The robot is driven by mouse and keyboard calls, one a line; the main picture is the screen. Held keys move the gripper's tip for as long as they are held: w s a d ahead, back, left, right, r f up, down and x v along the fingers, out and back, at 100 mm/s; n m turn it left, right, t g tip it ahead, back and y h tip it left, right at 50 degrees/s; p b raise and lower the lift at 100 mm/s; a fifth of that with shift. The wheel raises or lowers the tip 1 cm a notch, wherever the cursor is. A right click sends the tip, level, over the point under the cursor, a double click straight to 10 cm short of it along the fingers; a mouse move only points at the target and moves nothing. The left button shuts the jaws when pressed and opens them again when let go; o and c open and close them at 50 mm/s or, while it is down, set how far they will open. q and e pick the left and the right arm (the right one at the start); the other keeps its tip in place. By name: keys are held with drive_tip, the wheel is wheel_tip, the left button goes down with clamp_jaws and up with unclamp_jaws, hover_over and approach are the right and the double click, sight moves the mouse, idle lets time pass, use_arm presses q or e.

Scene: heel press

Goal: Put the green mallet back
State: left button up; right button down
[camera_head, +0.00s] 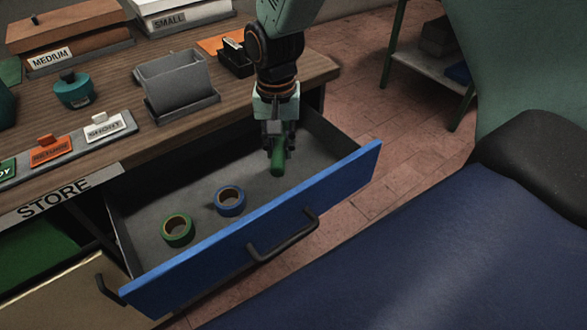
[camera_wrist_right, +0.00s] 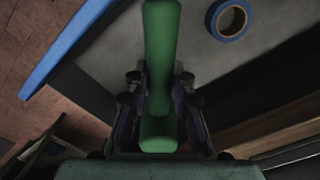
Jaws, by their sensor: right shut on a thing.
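The green mallet (camera_head: 277,160) is in my right gripper (camera_head: 276,150), at the right end of the open drawer (camera_head: 260,187). In the right wrist view the mallet (camera_wrist_right: 161,60) runs up the picture between the two fingers of the right gripper (camera_wrist_right: 158,95), which are shut on it. The drawer floor lies behind it. I cannot tell whether the mallet touches the floor. My left gripper is not in view.
A green tape roll (camera_head: 179,230) and a blue tape roll (camera_head: 230,201) lie in the drawer's left and middle. The drawer has a blue front (camera_head: 340,186) with a dark handle (camera_head: 283,238). A grey bin (camera_head: 174,83) stands on the wooden bench above.

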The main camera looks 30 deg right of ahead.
drive_tip(key=shift+w+d+f+m, duration=0.15)
drive_tip(key=shift+f+m, duration=0.1)
drive_tip(key=shift+m, duration=0.15)
drive_tip(key=shift+d+f, duration=0.1)
drive_tip(key=shift+d, duration=0.05)
drive_tip(key=shift+m, duration=0.3)
drive_tip(key=f, duration=0.2)
drive_tip(key=f+b, duration=0.1)
drive_tip(key=f, duration=0.1)
drive_tip(key=d+f, duration=0.1)
drive_tip(key=shift+w+d+f, duration=0.1)
drive_tip(key=shift+w+f, duration=0.15)
drive_tip(key=shift+f, duration=0.15)
drive_tip(key=shift+a+f+b, duration=0.3)
drive_tip(key=shift+a+f, duration=0.05)
drive_tip(key=shift+f, duration=0.1)
drive_tip(key=f, duration=0.2)
drive_tip(key=f+b, duration=0.1)
drive_tip(key=shift+s+d+f, duration=0.1)
drive_tip(key=shift+d+f, duration=0.3)
drive_tip(key=shift+a+f, duration=0.15)
drive_tip(key=shift+a, duration=0.15)
